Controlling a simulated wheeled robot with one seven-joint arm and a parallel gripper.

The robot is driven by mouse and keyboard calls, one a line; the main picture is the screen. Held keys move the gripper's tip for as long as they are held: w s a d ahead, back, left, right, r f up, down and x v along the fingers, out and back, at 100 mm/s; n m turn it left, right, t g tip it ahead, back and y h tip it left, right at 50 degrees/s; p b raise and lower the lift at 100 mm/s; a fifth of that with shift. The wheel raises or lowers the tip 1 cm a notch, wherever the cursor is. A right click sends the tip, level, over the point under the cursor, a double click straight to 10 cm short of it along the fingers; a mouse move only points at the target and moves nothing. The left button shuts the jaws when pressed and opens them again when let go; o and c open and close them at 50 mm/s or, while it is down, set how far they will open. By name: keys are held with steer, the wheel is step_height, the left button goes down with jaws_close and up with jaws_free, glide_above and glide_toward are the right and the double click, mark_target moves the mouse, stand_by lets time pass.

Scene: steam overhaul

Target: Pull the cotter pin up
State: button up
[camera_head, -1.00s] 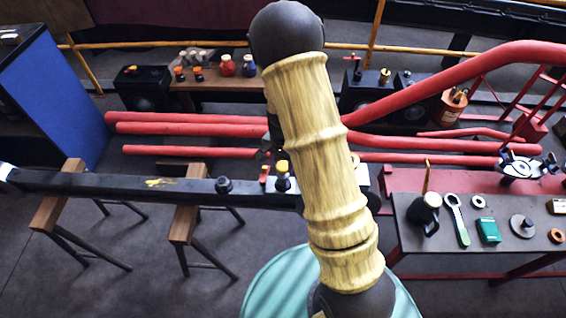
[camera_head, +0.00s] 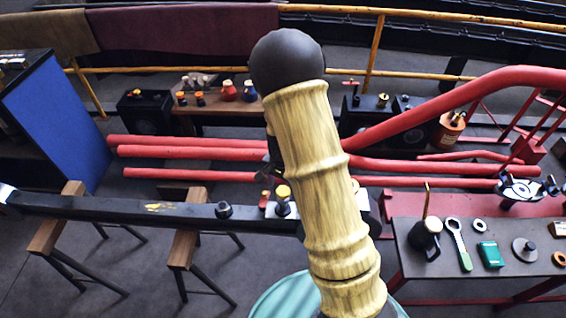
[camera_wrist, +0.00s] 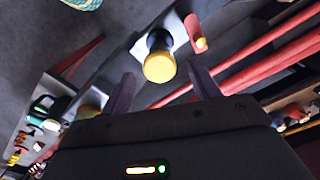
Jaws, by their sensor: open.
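A black fitting with a yellow round cap (camera_head: 283,192) stands on the long black beam (camera_head: 120,206) in the head view. In the wrist view a yellow-capped black post (camera_wrist: 158,66) on a pale plate shows between my fingers. My gripper (camera_wrist: 162,82) is open, one finger to each side of the post, with no contact visible. A red piece with a yellow tip (camera_wrist: 197,35) is just beside it; a red piece (camera_head: 264,199) also stands left of the cap in the head view. I cannot make out the cotter pin. My arm hides most of my gripper in the head view.
Long red pipes (camera_head: 190,153) run behind the beam. A tool table (camera_head: 415,259) at right bears a wrench (camera_head: 458,245), a green box (camera_head: 490,254) and an oil can (camera_head: 426,236). A black knob (camera_head: 223,210) sits on the beam. Trestles (camera_head: 186,235) support it at left.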

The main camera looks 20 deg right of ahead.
step_height(320, 180, up, 16)
steer(key=p, duration=0.1)
steer(key=shift+r, duration=0.2)
stand_by(0.4)
steer(key=s+r+n+t+p, duration=0.1)
steer(key=s+r+n+p, duration=0.1)
steer(key=s+n, duration=0.2)
steer(key=s+r+n+t+p, duration=0.1)
steer(key=s+r+n+p, duration=0.2)
steer(key=s, duration=0.7)
steer(key=shift+r+n+t+p, duration=0.2)
steer(key=shift+n+t+p, duration=0.15)
steer(key=shift+n, duration=0.65)
steer(key=shift+s+d, duration=0.1)
